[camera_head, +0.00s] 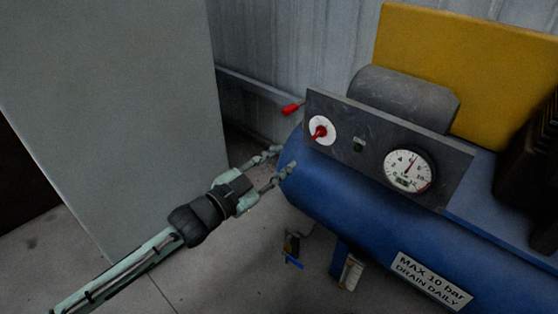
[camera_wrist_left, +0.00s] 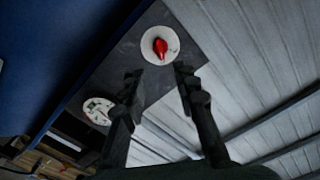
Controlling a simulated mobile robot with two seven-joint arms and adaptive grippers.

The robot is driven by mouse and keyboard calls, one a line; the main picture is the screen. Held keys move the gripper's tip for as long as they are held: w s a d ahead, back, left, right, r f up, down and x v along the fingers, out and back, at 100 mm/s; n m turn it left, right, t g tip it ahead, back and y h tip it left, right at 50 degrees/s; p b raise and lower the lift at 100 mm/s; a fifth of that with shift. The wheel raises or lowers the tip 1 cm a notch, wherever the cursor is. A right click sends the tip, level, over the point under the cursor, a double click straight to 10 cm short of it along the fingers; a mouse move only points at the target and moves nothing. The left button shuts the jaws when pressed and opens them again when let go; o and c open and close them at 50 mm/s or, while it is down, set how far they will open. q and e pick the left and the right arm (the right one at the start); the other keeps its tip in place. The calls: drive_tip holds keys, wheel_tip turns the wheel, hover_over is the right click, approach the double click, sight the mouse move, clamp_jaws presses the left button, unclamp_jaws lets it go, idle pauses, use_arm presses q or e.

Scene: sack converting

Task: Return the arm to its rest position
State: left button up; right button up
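My left arm comes in from the lower left of the head view. Its gripper (camera_head: 286,159) is open, with nothing between its fingers, near the left end of the blue compressor tank (camera_head: 340,195). In the left wrist view the two spread fingers of this gripper (camera_wrist_left: 160,77) point toward the grey panel (camera_wrist_left: 150,80). A red knob on a white dial (camera_wrist_left: 160,47) shows beyond the fingertips, apart from them. The same red knob (camera_head: 319,130) is at the panel's left end in the head view. My right gripper is in neither view.
A pressure gauge (camera_head: 408,169) sits on the panel's right. A red-tipped lever (camera_head: 291,109) sticks out left of the panel. A tall grey cabinet (camera_head: 120,110) stands close on the left. A yellow block (camera_head: 480,70) is behind. Bare floor (camera_head: 230,270) shows below the gripper.

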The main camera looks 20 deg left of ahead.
use_arm(q)
drive_tip(key=s+a+f+n+g+y+p, duration=0.1)
drive_tip(key=s+a+f+n+g+y, duration=0.3)
drive_tip(key=f, duration=0.5)
drive_tip(key=s+a+f+n+g+y+p, duration=0.1)
drive_tip(key=s+a+f+n+g+y, duration=0.15)
drive_tip(key=s+f, duration=0.45)
drive_tip(key=s+a+f+n+g+y, duration=0.1)
drive_tip(key=s+f+n+g, duration=0.1)
drive_tip(key=s+f+g, duration=0.5)
drive_tip(key=s+f, duration=0.3)
drive_tip(key=s, duration=0.4)
drive_tip(key=shift+a+f+y+p, duration=0.15)
drive_tip(key=shift+a+y+p, duration=0.1)
drive_tip(key=shift+y+p, duration=0.1)
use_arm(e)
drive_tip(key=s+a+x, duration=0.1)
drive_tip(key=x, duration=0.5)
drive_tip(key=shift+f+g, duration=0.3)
